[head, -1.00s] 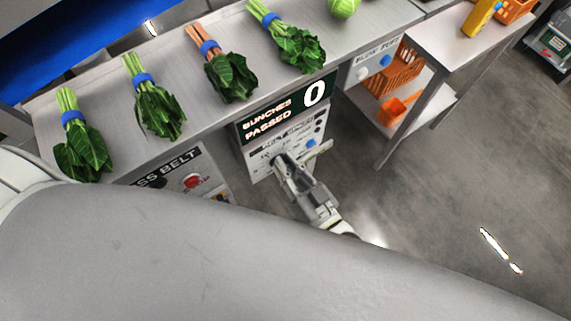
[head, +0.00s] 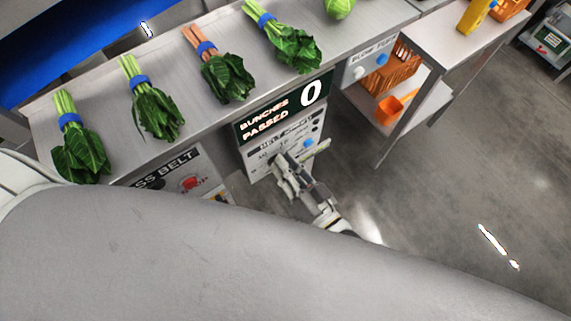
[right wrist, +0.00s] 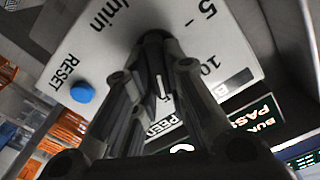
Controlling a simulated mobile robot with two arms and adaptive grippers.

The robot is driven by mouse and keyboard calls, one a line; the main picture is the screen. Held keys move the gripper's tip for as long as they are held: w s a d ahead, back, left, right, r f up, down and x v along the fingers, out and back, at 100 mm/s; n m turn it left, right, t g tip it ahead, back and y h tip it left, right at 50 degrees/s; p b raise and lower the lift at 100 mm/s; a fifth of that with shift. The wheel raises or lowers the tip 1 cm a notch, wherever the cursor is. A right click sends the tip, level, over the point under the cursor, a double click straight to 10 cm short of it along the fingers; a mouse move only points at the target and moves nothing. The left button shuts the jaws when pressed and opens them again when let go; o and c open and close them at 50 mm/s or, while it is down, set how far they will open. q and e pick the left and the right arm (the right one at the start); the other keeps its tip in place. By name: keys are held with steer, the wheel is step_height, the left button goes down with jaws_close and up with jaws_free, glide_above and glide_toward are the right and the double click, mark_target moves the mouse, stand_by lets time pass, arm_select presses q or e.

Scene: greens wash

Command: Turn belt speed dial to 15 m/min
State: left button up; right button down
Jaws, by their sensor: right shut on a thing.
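The belt speed dial (right wrist: 154,38) is a small dark knob on a white panel (right wrist: 215,55). In the right wrist view my right gripper (right wrist: 155,65) is shut on it, and the fingers hide most of it. Scale marks 5 and 10 and the words m/min and RESET show around it; I cannot read the dial's setting. In the head view my right gripper (head: 297,160) is at the front of the belt speed panel (head: 258,162), and the dial is hidden by the fingers. My left gripper is not in view.
A blue reset button (right wrist: 82,92) sits on the panel beside the fingers. Above the panel, a display (head: 284,112) reads bunches passed 0. A red button (head: 190,183) is on the panel to the left. Several banded greens lie on the belt (head: 110,110). Open floor lies right.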

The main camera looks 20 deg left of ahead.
steer(key=c, duration=1.5)
jaws_free()
steer(key=shift+o, duration=0.2)
steer(key=v, duration=1.2)
